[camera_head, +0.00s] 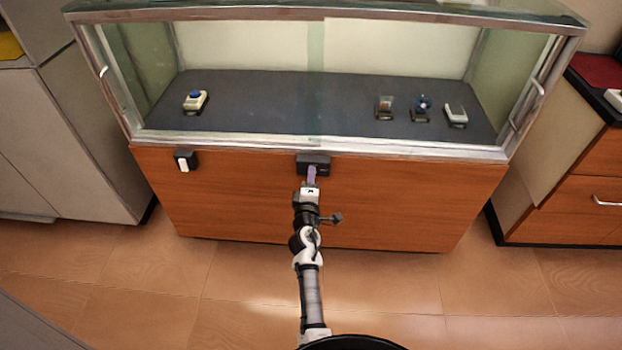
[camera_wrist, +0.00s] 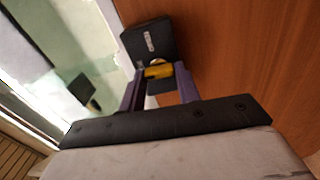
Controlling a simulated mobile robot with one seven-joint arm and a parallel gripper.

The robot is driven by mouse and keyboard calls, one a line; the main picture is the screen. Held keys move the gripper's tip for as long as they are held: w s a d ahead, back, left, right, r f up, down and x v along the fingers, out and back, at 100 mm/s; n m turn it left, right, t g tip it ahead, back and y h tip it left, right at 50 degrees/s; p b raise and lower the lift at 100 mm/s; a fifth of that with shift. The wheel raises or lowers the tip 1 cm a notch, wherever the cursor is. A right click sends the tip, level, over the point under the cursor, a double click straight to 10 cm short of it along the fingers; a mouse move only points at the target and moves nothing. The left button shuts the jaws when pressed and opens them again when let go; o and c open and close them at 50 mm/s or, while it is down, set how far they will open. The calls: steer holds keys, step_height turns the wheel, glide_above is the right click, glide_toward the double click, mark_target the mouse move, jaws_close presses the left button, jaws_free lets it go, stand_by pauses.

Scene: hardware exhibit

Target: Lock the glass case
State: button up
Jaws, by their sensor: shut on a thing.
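The glass case (camera_head: 320,148) stands on a wooden base, with metal edging and a glass front. A black lock box (camera_head: 313,160) is fixed at the middle of the base's top edge. It also shows in the wrist view (camera_wrist: 148,40). My gripper (camera_head: 311,172) is at this box. In the wrist view its purple fingers (camera_wrist: 158,75) are shut on a small yellow piece (camera_wrist: 159,70) against the box face. The fingers hide part of the piece. I cannot tell whether it is a key or a knob, nor how far it is turned.
A black mount with a white handle (camera_head: 184,162) is on the base at left. Grey cabinets (camera_head: 70,130) stand left and a wooden cabinet (camera_head: 560,170) right. The floor in front is clear.

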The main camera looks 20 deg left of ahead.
steer(key=shift+r+n, duration=0.15)
steer(key=shift+n, duration=0.35)
steer(key=o, duration=1)
steer(key=shift+a, duration=0.1)
